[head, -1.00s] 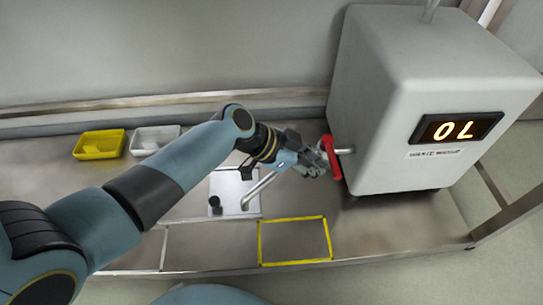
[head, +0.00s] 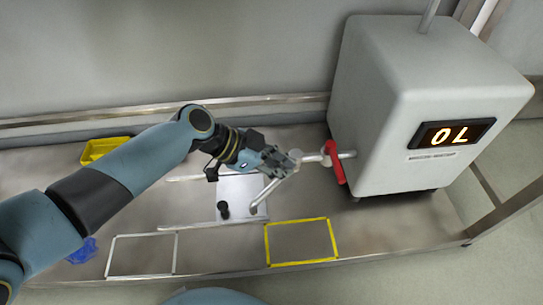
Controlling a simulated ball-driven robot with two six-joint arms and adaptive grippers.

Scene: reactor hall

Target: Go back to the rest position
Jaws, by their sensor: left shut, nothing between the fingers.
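My left gripper (head: 284,163) is shut and empty. It hangs over the bench, left of the grey-white machine (head: 385,110) and close to its metal pipe (head: 314,157). The red lever (head: 335,162) on that pipe stands to the right of the fingertips, with a gap between them. My left arm reaches in from the left edge of the view. My right gripper is out of view.
The machine's display (head: 450,133) reads "OL". A metal plate (head: 240,188) with a black knob (head: 224,209) lies below the gripper. A yellow outline (head: 300,264) and a white outline (head: 108,258) enclose bare bench. A yellow tray (head: 92,152) and a blue object (head: 82,251) are partly hidden.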

